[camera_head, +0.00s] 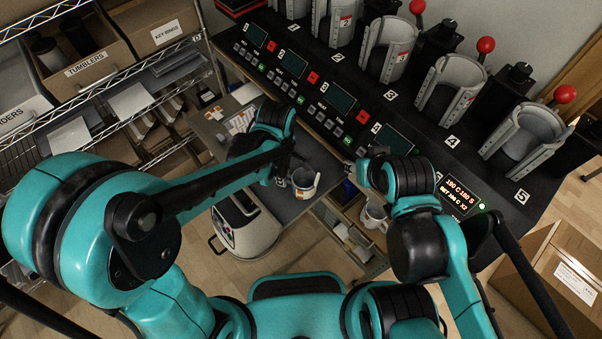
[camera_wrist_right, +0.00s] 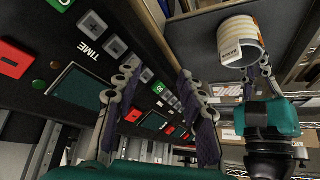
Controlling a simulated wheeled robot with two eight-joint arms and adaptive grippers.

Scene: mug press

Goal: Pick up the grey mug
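My left gripper (camera_head: 284,168) is close against the left side of this mug.
The press bench (camera_head: 320,72) carries several mug presses with red-knobbed levers. A white machine (camera_head: 245,228) stands in front of the cart. Shelves with a tumblers box (camera_head: 88,62) are at left; an open carton (camera_head: 560,262) is at right.

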